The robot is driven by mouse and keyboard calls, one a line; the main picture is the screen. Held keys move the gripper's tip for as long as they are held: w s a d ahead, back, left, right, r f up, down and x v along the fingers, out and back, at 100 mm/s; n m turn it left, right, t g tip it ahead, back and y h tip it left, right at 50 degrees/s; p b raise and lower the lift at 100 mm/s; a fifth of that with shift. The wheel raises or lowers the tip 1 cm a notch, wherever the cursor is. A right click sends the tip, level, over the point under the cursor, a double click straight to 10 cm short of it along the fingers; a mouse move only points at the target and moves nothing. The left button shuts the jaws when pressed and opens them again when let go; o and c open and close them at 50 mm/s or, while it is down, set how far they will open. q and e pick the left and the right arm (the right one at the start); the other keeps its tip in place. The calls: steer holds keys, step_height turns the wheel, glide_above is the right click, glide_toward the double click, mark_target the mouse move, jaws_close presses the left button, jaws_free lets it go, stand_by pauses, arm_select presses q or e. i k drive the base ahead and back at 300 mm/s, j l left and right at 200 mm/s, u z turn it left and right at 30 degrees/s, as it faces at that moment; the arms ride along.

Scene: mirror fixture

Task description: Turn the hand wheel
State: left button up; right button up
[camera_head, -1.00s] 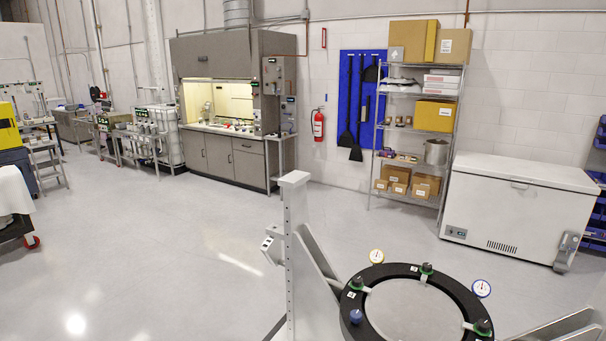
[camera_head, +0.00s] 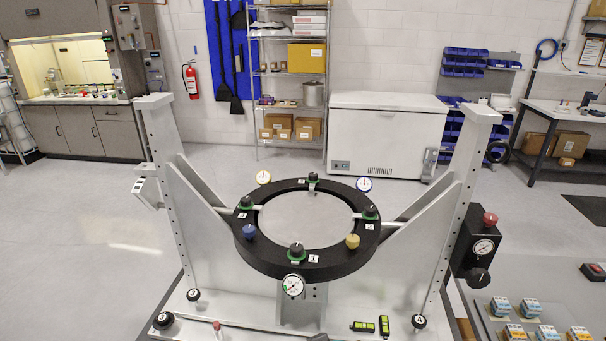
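The mirror fixture is a black ring (camera_head: 275,260) on a white frame (camera_head: 455,215) in front of me. Black knobs with green bases sit on the ring; the front one (camera_head: 296,250) is beside label 1. A blue knob (camera_head: 249,231) and a yellow knob (camera_head: 352,241) also sit on it. Black round knobs stand on the base at left (camera_head: 163,320) and right (camera_head: 419,321). A black box (camera_head: 472,238) at the right carries a red knob (camera_head: 490,219), a gauge and a black knob (camera_head: 478,278). I cannot tell which is the hand wheel. Neither gripper is in view.
Dial gauges (camera_head: 293,285) surround the ring. Two small black-and-green devices (camera_head: 364,326) lie on the base. A white chest freezer (camera_head: 380,138) and shelving stand behind. The floor at left is clear.

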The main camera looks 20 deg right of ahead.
mark_target(477, 278)
steer(key=z, duration=0.4)
steer(key=l+z, duration=0.1)
steer(key=z, duration=0.75)
steer(key=i+l+z, duration=0.1)
steer(key=z, duration=0.7)
steer(key=i+l+u, duration=0.1)
steer(key=u, duration=1)
steer(key=l+u, duration=0.25)
steer(key=l, duration=0.15)
steer(key=k+l+u, duration=0.1)
steer(key=l+u, duration=0.15)
steer(key=l, duration=0.15)
steer(key=k+l+u, duration=0.25)
steer(key=l, duration=0.15)
steer(key=l+u, duration=0.3)
steer(key=k+l+u, duration=0.25)
steer(key=l, duration=0.2)
